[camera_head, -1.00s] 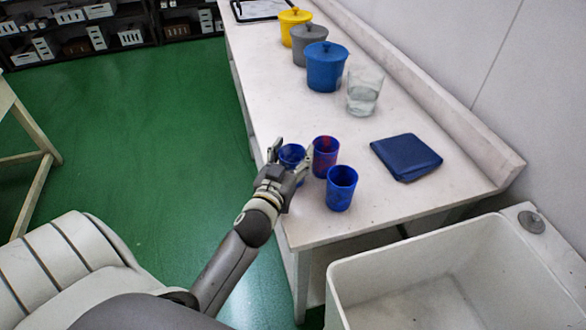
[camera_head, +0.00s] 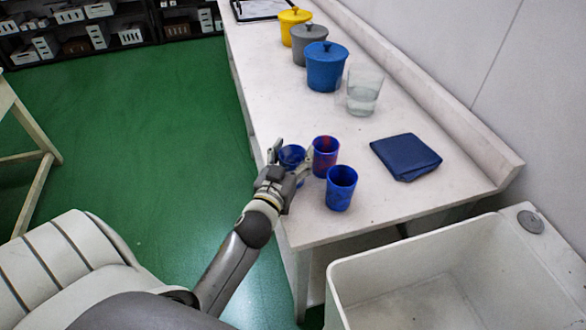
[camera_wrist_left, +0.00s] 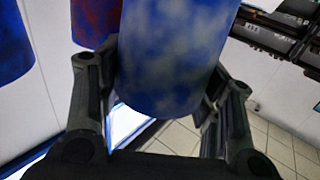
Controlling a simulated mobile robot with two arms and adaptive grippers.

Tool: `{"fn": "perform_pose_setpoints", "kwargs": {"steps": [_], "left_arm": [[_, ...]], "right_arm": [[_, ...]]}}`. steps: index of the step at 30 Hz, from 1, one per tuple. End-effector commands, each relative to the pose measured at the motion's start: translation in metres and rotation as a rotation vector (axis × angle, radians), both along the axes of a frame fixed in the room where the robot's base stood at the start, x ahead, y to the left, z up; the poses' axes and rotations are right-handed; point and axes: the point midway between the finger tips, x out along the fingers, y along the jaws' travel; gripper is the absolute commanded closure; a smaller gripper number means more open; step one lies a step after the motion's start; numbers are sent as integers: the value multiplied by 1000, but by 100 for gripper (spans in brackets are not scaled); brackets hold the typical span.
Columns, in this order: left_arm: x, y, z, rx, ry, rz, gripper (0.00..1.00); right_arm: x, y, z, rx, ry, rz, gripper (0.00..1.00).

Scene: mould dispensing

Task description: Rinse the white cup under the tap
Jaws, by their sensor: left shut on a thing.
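My left gripper (camera_head: 289,160) is shut on a blue cup with pale grey-white patches (camera_head: 291,153) at the counter's left edge. In the left wrist view this mottled cup (camera_wrist_left: 168,55) stands upright between the fingers. I cannot tell whether its base touches the counter. A blue cup with red patches (camera_head: 325,158) is just right of it, close to a fingertip. A plain darker blue cup (camera_head: 341,188) stands nearer the sink. No plain white cup shows, and no tap is in view. My right gripper is not in view.
A white sink basin (camera_head: 345,284) is at the lower right, with a round grey fitting (camera_head: 530,221) on its ledge. A folded blue cloth (camera_head: 405,156), a glass of water (camera_head: 364,92) and blue (camera_head: 326,70), grey (camera_head: 309,46) and yellow (camera_head: 294,25) lidded pots are on the counter (camera_head: 430,110).

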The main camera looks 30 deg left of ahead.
Motion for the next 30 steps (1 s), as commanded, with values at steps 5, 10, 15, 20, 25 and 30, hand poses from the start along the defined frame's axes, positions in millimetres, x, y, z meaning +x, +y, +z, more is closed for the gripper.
{"fn": "perform_pose_setpoints", "kwargs": {"steps": [5, 10, 15, 20, 25, 30], "left_arm": [[3, 3, 2, 0, -2, 0, 60], [6, 7, 1, 0, -2, 0, 60], [7, 8, 1, 0, -1, 0, 60], [5, 6, 1, -1, -1, 0, 60], [2, 2, 1, -2, -1, 0, 60], [0, 0, 1, 0, -1, 0, 60]], "right_arm": [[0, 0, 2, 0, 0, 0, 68], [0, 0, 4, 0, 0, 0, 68], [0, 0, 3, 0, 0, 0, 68], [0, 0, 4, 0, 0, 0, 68], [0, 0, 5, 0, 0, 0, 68], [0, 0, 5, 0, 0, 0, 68]]}}
